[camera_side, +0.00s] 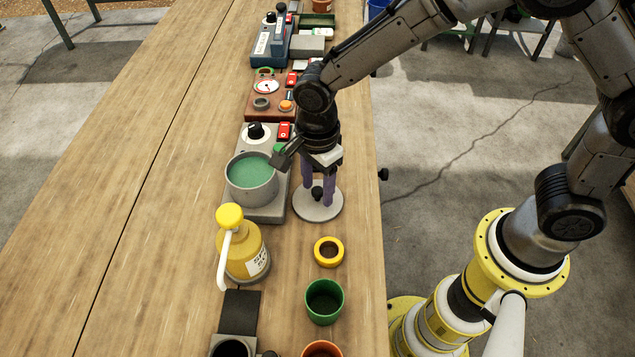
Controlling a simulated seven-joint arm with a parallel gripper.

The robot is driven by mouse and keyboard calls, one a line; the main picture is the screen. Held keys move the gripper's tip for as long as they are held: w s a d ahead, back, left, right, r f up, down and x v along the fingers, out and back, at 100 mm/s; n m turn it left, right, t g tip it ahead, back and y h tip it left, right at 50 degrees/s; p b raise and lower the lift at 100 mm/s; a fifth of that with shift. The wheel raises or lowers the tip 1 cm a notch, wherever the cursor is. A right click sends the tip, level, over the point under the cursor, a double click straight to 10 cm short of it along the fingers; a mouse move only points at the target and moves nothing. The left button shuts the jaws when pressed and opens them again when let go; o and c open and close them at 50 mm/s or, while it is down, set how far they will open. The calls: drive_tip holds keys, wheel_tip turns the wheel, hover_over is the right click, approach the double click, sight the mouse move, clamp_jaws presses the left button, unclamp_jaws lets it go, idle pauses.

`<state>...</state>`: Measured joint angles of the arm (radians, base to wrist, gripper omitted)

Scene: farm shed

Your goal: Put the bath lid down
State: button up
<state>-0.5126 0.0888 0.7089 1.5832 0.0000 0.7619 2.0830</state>
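The bath lid (318,211) is a round grey disc with a black knob (317,193) on top. It lies level at the table's right edge, just right of the bath, and looks to be on or very near the tabletop. The bath (252,181) is an open grey pot of green liquid on a grey heater base. My gripper (318,192) points down over the lid, with its purple fingers on either side of the knob. I cannot tell whether the fingers touch the knob.
A yellow pump bottle (243,250) stands in front of the bath. A yellow ring (328,251) and a green cup (324,301) are in front of the lid. A brown box with a dial (267,97) and a blue device (271,43) stand behind. The table's left side is clear.

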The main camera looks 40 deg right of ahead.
sight(318, 190)
wheel_tip(318, 190, up, 12)
drive_tip(key=shift+r, duration=0.25)
idle(0.6)
drive_tip(key=s+d+r+n+t, duration=0.1)
drive_tip(key=s+d+r+n, duration=0.2)
drive_tip(key=d+r+n, duration=0.3)
drive_tip(key=s+d+n+t, duration=0.4)
drive_tip(key=s+d+n, duration=0.8)
drive_tip(key=s+d, duration=0.1)
drive_tip(key=shift+s+r+t, duration=0.25)
drive_tip(key=shift+s+t, duration=0.05)
drive_tip(key=shift+s, duration=0.45)
